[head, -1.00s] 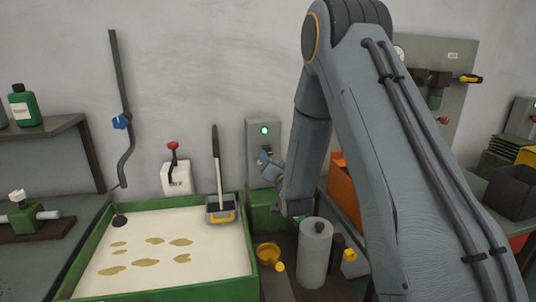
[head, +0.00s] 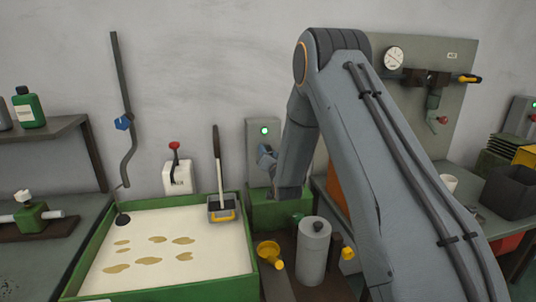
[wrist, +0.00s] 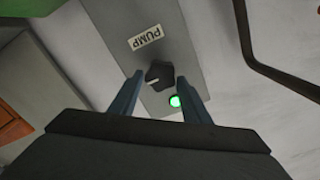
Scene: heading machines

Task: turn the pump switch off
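The grey pump box (head: 262,130) is on the wall behind the green tray, with its green lamp (head: 265,130) lit. In the wrist view the box (wrist: 185,45) bears a PUMP label (wrist: 146,38), a black rotary switch (wrist: 159,75) and the lit green lamp (wrist: 175,101). My gripper (wrist: 160,80) is open, its two blue fingers on either side of the switch in the picture with gaps to it. I cannot tell whether the tips reach as deep as the knob. In the head view my gripper (head: 266,158) hides the switch.
The green-rimmed tray (head: 250,262) with brown puddles lies below left. A white box with a red-knobbed lever (head: 177,175) and a long-handled scoop (head: 221,211) are left of the pump box.

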